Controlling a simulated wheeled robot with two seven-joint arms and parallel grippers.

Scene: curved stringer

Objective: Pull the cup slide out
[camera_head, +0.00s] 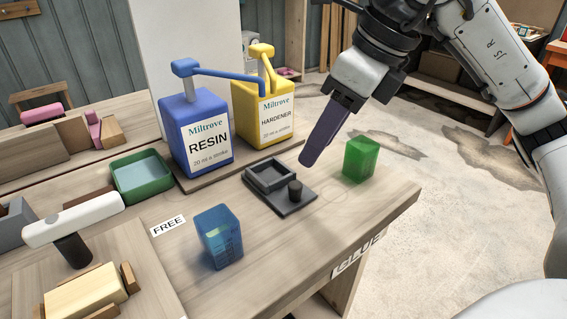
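The cup slide (297,207) is a dark grey plate with a square, raised-rim recess and a short upright knob (295,190) at its near right corner. It lies on the bench in front of the pump bottles, and its recess looks empty. A blue translucent cup (219,237) stands to its left and a green translucent cup (361,160) to its right. My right gripper (309,160) points down above and behind the knob, apart from it. Its dark purple fingers overlap from this side, so their gap is hidden. My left gripper is out of view.
A blue resin pump (208,138) and yellow hardener pump (263,114) stand behind the slide. A green tray (141,177), white-headed tool (75,219) and wood blocks (86,292) lie left. Bare bench lies between the slide and the front edge marked GLUE (357,256).

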